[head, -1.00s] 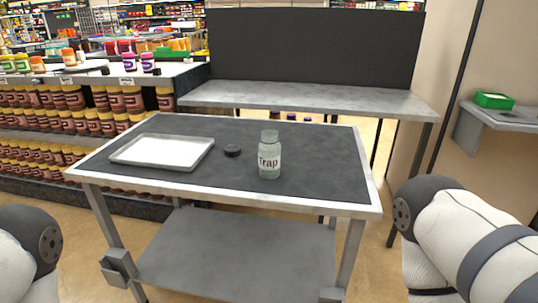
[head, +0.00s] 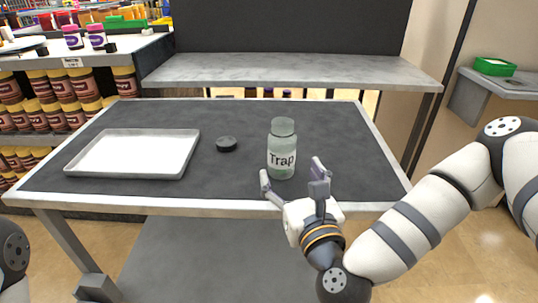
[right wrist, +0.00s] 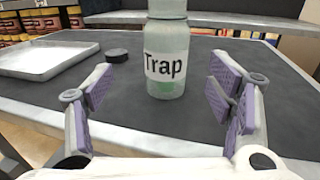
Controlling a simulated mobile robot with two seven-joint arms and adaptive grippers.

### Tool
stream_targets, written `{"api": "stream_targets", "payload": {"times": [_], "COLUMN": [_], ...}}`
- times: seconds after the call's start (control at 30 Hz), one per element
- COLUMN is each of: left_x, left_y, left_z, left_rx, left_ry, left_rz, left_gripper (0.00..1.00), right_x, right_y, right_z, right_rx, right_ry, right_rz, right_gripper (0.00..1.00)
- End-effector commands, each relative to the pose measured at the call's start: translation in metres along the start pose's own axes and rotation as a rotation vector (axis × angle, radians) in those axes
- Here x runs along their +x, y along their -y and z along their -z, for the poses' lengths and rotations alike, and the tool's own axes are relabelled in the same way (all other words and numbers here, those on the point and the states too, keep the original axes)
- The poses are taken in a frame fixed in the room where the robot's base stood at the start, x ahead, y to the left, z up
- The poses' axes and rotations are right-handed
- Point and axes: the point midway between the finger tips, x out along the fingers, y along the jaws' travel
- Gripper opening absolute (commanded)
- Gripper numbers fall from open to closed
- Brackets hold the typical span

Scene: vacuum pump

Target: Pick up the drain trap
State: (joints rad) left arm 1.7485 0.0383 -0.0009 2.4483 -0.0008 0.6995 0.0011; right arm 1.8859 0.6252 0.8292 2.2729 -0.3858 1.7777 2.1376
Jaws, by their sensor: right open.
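The drain trap is a pale green, see-through bottle (head: 282,150) with a white label reading "Trap". It stands upright on the dark table top, right of the middle. In the right wrist view the bottle (right wrist: 166,50) stands ahead, between the two sides of the open fingers. My right gripper (head: 293,183) is open and empty, at the table's front edge just short of the bottle and not touching it. The purple finger pads of the right gripper (right wrist: 160,105) face each other. My left gripper is not in view.
A white tray (head: 72,169) lies on the left of the table (head: 60,190). A small black cap (head: 227,144) lies between tray and bottle. A grey bench (head: 300,70) with a dark back panel stands behind. A green box (head: 495,66) sits on a right shelf.

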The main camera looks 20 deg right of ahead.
Motion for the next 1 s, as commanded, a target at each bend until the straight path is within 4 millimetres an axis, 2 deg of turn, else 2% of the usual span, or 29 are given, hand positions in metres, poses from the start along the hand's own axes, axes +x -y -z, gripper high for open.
{"api": "stream_targets", "payload": {"times": [0.13, 0.33, 0.53, 0.63, 0.83, 1.0], "left_x": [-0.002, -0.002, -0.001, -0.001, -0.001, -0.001], "left_y": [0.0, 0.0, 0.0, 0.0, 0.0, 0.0], "left_z": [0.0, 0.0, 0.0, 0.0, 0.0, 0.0], "left_rx": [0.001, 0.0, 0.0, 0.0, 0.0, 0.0], "left_ry": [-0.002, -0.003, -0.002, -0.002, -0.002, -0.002], "left_rz": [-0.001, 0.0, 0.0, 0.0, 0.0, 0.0], "left_gripper": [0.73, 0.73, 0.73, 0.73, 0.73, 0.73], "right_x": [0.035, 0.062, 0.098, 0.107, 0.108, 0.108], "right_y": [0.0, 0.001, 0.006, 0.007, 0.006, 0.006], "right_z": [-0.002, 0.002, 0.01, 0.01, 0.01, 0.01], "right_rx": [-0.003, -0.006, -0.007, -0.006, -0.005, -0.006], "right_ry": [0.006, 0.0, 0.0, -0.001, -0.003, -0.003], "right_rz": [0.0, -0.003, -0.005, -0.005, -0.005, -0.005], "right_gripper": [0.75, 0.75, 0.75, 0.75, 0.75, 0.36]}}
